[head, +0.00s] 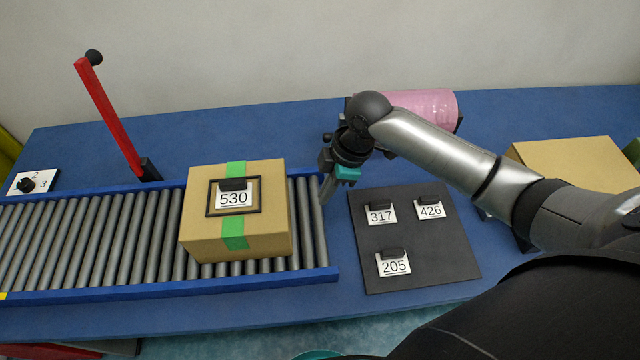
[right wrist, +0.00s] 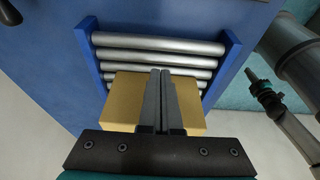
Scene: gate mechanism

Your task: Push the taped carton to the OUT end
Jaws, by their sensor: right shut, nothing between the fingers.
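The taped carton (head: 265,225) is a tan box with a strip of green tape and a framed label reading 530. It sits upright on the right part of the roller conveyor (head: 95,240). My right gripper (head: 324,196) is shut and empty, just right of the carton over the conveyor's right end. In the right wrist view its closed fingers (right wrist: 161,75) overlap the carton (right wrist: 122,100); whether they touch it I cannot tell. What seems to be my left gripper (right wrist: 255,80) shows small at the right of that view. No OUT marking is readable.
A red lever (head: 108,115) with a black knob stands behind the conveyor. A numbered dial (head: 27,184) is at far left. A dark board (head: 435,255) with tags 317, 426 and 205 lies right of the conveyor. A pink roll (head: 425,105) and another carton (head: 570,158) are farther right.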

